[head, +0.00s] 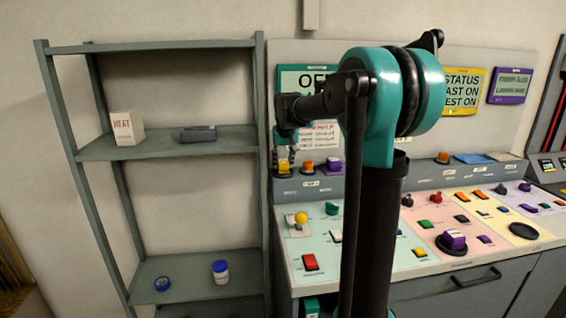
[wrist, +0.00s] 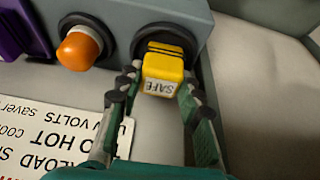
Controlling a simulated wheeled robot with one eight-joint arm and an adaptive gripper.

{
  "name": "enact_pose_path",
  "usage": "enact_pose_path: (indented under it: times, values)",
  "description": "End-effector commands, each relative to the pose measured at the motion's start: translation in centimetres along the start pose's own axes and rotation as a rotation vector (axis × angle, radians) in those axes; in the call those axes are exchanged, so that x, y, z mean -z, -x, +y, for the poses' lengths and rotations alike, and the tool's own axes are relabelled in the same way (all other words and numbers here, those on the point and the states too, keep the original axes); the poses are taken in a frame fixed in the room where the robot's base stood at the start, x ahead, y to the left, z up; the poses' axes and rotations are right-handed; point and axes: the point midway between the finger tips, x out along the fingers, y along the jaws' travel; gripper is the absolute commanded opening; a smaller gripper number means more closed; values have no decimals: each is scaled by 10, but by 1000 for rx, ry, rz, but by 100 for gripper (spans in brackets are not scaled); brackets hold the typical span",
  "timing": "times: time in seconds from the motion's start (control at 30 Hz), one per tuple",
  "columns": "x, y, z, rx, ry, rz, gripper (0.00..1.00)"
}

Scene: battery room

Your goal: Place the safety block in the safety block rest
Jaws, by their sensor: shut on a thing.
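The safety block, a yellow block marked SAFE (wrist: 163,73), is between the fingers of my gripper (wrist: 157,92), which is shut on it. In the wrist view its far end meets a round black seat (wrist: 150,34) on a grey ledge; whether it is fully seated I cannot tell. In the head view the yellow block (head: 283,168) shows low under my gripper (head: 284,150), at the left end of the console's raised ledge. No label for the safety block rest is readable, so I cannot tell for sure that the black seat is it.
An orange knob (wrist: 80,48) and a purple block (wrist: 22,35) stand on the ledge beside the yellow block. A grey shelf rack (head: 160,150) stands close on the left. The console top (head: 335,275) carries buttons and a purple block (head: 453,238). My arm hides part of the console.

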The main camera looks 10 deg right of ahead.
Motion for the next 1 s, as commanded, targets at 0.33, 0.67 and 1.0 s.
enact_pose_path:
  times: [0.33, 0.67, 1.0]
  values:
    - [-1, -1, 0, 0, 0, 0, 56]
    - [0, 10, 0, 0, 0, 0, 56]
    - [0, 76, 0, 0, 0, 0, 56]
